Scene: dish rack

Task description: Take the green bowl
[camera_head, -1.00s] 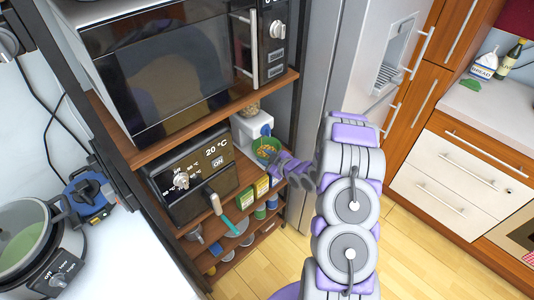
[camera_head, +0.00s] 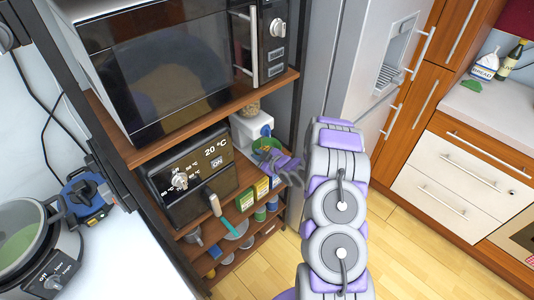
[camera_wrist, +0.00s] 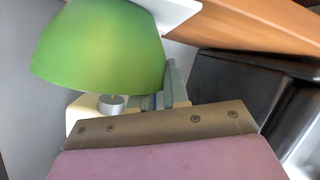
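The green bowl (camera_head: 264,144) stands on the shelf below the microwave, at its right end in front of a white appliance (camera_head: 248,128). My gripper (camera_head: 280,160) is at the bowl's near right side and hides part of it. In the wrist view the bowl (camera_wrist: 100,45) is large at the upper left, above the edge of my jaw. The jaw spans the bottom of that view. My gripper looks open, with the bowl not clamped; whether they touch is unclear.
A black oven (camera_head: 190,178) stands left of the bowl. The microwave (camera_head: 180,70) is on the shelf above, close over the bowl. Boxes and cans (camera_head: 262,188) fill the lower shelf. The fridge (camera_head: 345,80) rises at the right.

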